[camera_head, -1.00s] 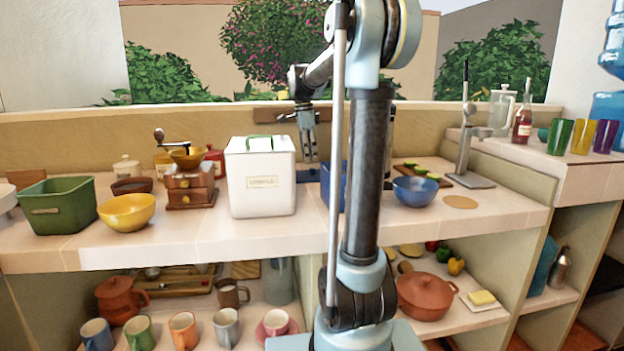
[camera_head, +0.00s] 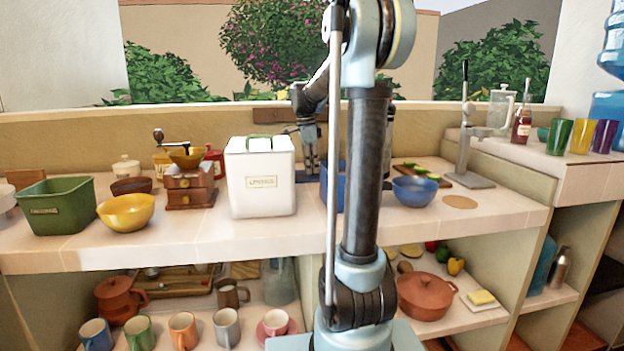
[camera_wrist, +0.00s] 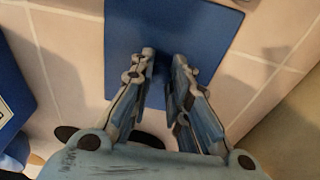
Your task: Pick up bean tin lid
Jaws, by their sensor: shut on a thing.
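The bean tin lid is the square, flat blue panel (camera_wrist: 215,35) in the wrist view, above or on the pale tiles; I cannot tell which. My gripper (camera_wrist: 164,60) is over its middle, shut on it; the gripped part is mostly hidden between the fingertips. In the head view my gripper (camera_head: 311,168) points down behind the white tin, and little of the lid shows there. The blue tin (camera_head: 341,190) stands on the counter, partly hidden by my arm. A blue side with a pale label shows at the wrist view's left edge (camera_wrist: 25,75).
A white tin (camera_head: 262,195) with a green handle stands in front of my gripper. A wooden grinder (camera_head: 190,188), yellow bowl (camera_head: 126,212) and green bin (camera_head: 58,212) are left. A blue bowl (camera_head: 414,192) is right. The back ledge (camera_head: 70,137) runs behind.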

